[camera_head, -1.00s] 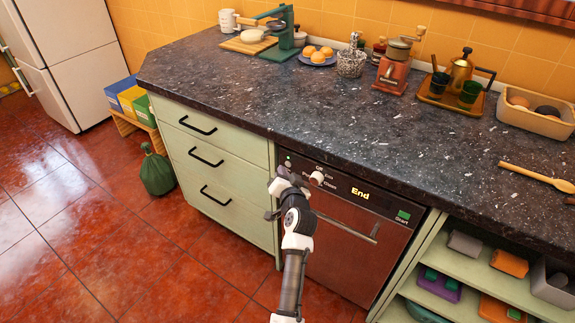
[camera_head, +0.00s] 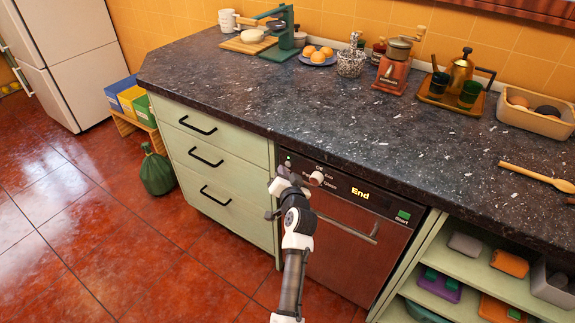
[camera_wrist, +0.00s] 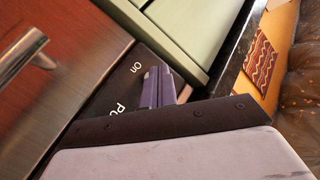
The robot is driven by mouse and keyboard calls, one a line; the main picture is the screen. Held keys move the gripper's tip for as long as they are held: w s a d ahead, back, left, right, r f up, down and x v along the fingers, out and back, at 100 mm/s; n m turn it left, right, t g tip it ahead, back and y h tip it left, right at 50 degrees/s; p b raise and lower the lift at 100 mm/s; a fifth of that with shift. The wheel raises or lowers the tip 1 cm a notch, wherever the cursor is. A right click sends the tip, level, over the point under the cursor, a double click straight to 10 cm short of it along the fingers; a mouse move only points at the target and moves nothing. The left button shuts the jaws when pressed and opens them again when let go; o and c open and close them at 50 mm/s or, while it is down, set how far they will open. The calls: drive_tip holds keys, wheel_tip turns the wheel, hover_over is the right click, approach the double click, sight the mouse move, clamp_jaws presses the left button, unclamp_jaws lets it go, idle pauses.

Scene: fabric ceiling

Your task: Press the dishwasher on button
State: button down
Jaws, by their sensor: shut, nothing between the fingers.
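The dishwasher (camera_head: 345,252) has a reddish-brown front under the counter. Its dark control panel carries a knob (camera_head: 316,178), a display reading "End" (camera_head: 360,193) and a green Start button (camera_head: 403,215). My gripper (camera_head: 284,178) is at this left end, shut and empty. In the wrist view, the shut fingers (camera_wrist: 157,88) are at the panel beside the "On" label (camera_wrist: 136,67). The on button itself is hidden behind them. I cannot tell whether the fingertips touch it.
The dishwasher handle (camera_wrist: 22,55) sticks out from the door. Green drawers (camera_head: 215,165) with black handles stand to the left, and open shelves (camera_head: 455,265) to the right. The dark countertop (camera_head: 300,110) overhangs the panel. The red tiled floor (camera_head: 120,240) at left is mostly clear.

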drive_tip(key=shift+w, duration=0.15)
drive_tip(key=shift+w+d, duration=0.2)
drive_tip(key=shift+w+d+b, duration=0.15)
drive_tip(key=shift+b, duration=0.15)
idle(0.4)
drive_tip(key=shift+s+a+p, duration=0.3)
drive_tip(key=shift+s+a, duration=0.1)
drive_tip(key=shift+s, duration=0.15)
drive_tip(key=s+a+p, duration=0.3)
drive_tip(key=s, duration=0.2)
drive_tip(key=shift+a+p, duration=0.25)
drive_tip(key=shift+p, duration=0.1)
drive_tip(key=shift+w, duration=0.1)
